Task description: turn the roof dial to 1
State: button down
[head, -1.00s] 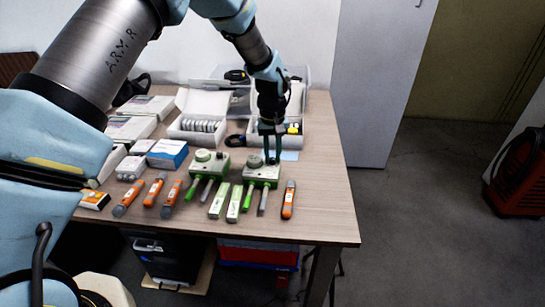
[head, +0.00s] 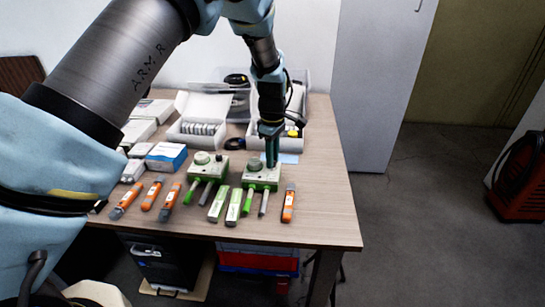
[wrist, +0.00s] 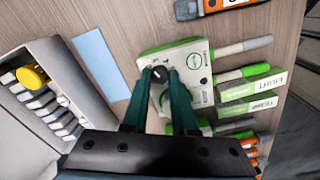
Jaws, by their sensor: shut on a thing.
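A pale green-and-white sensor box (head: 258,182) stands near the front right of the table. In the wrist view, its top (wrist: 198,90) carries a small black dial (wrist: 160,74) with a lighter pointer mark and a round white part. My gripper (head: 271,165) points down over the box. In the wrist view my gripper (wrist: 161,72) has its two green fingers on either side of the black dial, shut on it. The fingers hide part of its scale, and I cannot read the numbers or a roof label. A second similar box (head: 207,168) stands to the left, with its black knob uncovered.
An open white case (wrist: 42,95) and a blue sheet (wrist: 101,65) lie close to my gripper. A blue-and-white carton (head: 166,157) stands farther left.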

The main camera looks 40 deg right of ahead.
jog(key=n+p, duration=0.1)
jog(key=n, duration=0.2)
jog(key=shift+n, duration=0.4)
jog(key=n+p, duration=0.1)
jog(key=n, duration=0.2)
jog(key=shift+r+n, duration=0.1)
jog(key=shift+n, duration=0.2)
jog(key=n+p, duration=0.2)
jog(key=n, duration=0.2)
jog(key=shift+n+p, duration=0.4)
jog(key=shift+n, duration=0.7)
jog(key=c, duration=1)
grip_release()
jog(key=shift+o, duration=0.2)
